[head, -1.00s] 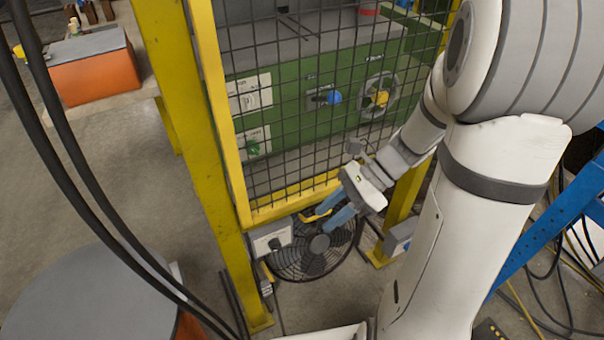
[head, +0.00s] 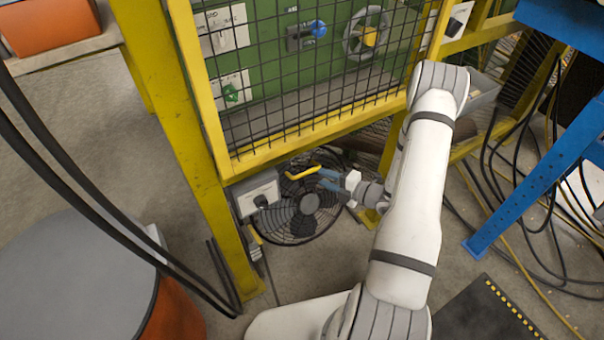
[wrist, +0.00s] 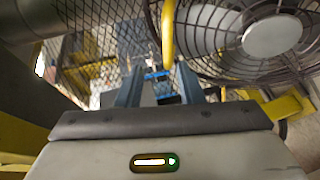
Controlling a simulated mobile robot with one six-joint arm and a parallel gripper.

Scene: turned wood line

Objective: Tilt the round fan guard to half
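The round fan guard (head: 296,222), a black wire grille with a pale hub, is low near the floor under the yellow mesh fence. It also fills the upper right of the wrist view (wrist: 270,37). A yellow handle (head: 301,174) shows at its upper edge. My gripper (head: 322,179) is just right of the handle, its blue fingers apart and pointing left. In the wrist view, the fingers (wrist: 160,75) are open, and the handle (wrist: 168,32) appears above and between their tips. I cannot tell whether they touch it.
A grey switch box (head: 258,192) stands close left of the fan. The yellow fence post (head: 190,130) and mesh bottom rail (head: 300,132) border the space. A blue frame (head: 545,180) and loose cables are at right. Bare floor lies in front of the fan.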

